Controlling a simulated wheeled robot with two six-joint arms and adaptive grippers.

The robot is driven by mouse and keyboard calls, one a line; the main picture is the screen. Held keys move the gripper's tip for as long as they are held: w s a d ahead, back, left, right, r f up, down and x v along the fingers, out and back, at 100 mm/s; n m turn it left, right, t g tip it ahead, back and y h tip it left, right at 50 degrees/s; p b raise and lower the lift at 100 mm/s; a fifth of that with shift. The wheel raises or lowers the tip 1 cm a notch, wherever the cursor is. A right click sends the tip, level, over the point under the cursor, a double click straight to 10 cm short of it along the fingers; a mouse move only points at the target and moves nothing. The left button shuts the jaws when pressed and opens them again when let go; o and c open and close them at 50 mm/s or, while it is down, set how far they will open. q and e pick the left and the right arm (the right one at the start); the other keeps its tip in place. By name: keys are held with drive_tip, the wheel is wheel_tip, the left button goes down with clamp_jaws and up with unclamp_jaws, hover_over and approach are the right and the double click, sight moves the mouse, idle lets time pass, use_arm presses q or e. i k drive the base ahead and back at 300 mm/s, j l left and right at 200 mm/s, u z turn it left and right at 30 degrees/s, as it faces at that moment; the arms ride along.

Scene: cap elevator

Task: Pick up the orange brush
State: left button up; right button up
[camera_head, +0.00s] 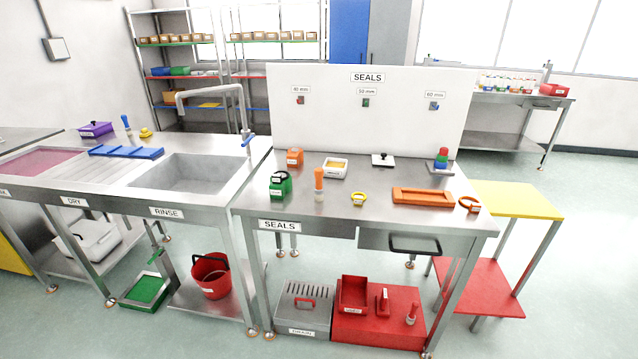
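An orange brush (319,180) stands upright on the steel table marked SEALS (262,215), with its orange handle up and a pale lower end on the tabletop. It stands between a green box with black rings (281,186) on its left and a small yellow ring-shaped item (358,199) on its right. A white tray with yellowish contents (335,168) is just behind it. Nothing touches the brush from above. Neither of my grippers shows in this view.
A tall white panel (372,110) rises at the back. A sink (190,176) adjoins on the left. Bare tabletop lies in front of the brush. A red platform (380,329) is below.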

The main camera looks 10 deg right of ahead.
sight(318, 173)
drive_tip(key=i+j, duration=0.45)
drive_tip(key=j, duration=0.25)
drive_tip(key=i+j+z, duration=0.1)
drive_tip(key=i+j, duration=0.15)
drive_tip(key=j, duration=0.1)
